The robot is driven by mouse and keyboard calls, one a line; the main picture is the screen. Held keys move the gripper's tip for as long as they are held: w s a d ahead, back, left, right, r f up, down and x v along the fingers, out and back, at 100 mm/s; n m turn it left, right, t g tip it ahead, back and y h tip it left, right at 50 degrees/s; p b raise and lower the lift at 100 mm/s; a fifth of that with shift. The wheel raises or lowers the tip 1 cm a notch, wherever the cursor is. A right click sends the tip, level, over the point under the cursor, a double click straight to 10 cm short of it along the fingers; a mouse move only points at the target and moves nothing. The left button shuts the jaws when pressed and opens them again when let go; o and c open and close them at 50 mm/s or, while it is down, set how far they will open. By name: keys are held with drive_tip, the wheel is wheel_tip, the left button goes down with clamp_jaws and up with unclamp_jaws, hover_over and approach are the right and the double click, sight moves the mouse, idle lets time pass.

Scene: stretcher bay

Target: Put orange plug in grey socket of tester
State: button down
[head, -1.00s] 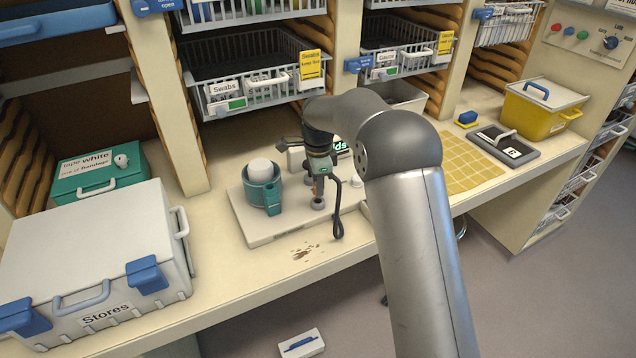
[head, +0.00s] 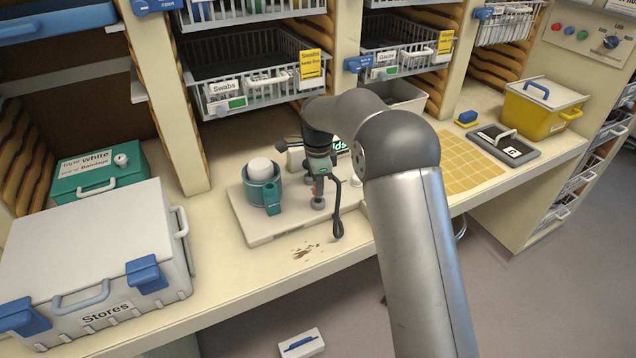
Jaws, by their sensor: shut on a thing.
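The tester (head: 268,236) is a flat beige unit on the bench, left of my arm. My gripper (head: 318,186) points down over its right part and is shut on the orange plug (head: 317,191), which shows only as a small patch between the fingers. A black cable (head: 337,222) hangs from the gripper's right side and bends down to the tester's front edge. The grey socket (head: 318,203) is a small round fitting directly below the fingertips. Whether the plug touches it or has entered it, I cannot tell.
A teal cup with a white ball (head: 262,170) stands on the tester's left part, close to my gripper. A white Stores case (head: 100,260) and a green bandage box (head: 98,175) stand left. A yellow grid mat (head: 460,168) lies right. Wire baskets (head: 255,75) hang above.

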drive_tip(key=shift+f+b, duration=0.7)
drive_tip(key=shift+f, duration=0.55)
drive_tip(key=c, duration=1.2)
unclamp_jaws()
drive_tip(key=shift+o, duration=0.2)
wheel_tip(320, 180, up, 17)
drive_tip(key=b, duration=0.1)
drive_tip(key=s+d+r+n, duration=0.2)
drive_tip(key=s+d+n, duration=0.2)
drive_tip(key=s+d, duration=0.4)
drive_tip(key=s+d+f+n, duration=0.3)
drive_tip(key=s+f, duration=0.1)
drive_tip(key=s, duration=0.5)
drive_tip(key=s+d+f+n, duration=0.3)
drive_tip(key=s+f+n, duration=0.1)
drive_tip(key=s, duration=0.6)
drive_tip(key=s+d+f+n, duration=0.4)
drive_tip(key=s, duration=0.6)
drive_tip(key=shift+s+f+t, duration=0.2)
drive_tip(key=shift+f+t, duration=0.1)
drive_tip(key=shift+t, duration=0.1)
